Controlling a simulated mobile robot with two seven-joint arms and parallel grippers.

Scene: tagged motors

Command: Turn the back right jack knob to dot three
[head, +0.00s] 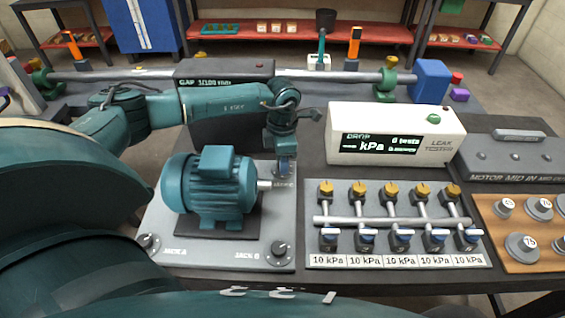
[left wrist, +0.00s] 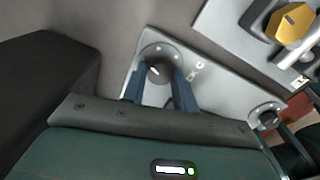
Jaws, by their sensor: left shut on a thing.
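The blue-green motor (head: 212,185) sits on a grey base plate (head: 165,222) with jack knobs at its corners. Front knobs are Jack A (head: 148,243) and Jack B (head: 279,249). My left gripper (head: 284,166) points down at the plate's back right corner and hides that knob in the head view. In the left wrist view the back right jack knob (left wrist: 159,72) is dark and round, with a short white pointer mark and small pale dots around it. The left gripper's fingers (left wrist: 158,92) are shut on the knob, one on each side. My right gripper is not in view.
A white leak tester (head: 390,150) stands right of the gripper. A valve manifold (head: 395,222) with brass tops and kPa labels lies right of the plate. A dark gauge box (head: 210,132) is behind the motor. Another jack knob (left wrist: 267,116) shows at the right in the wrist view.

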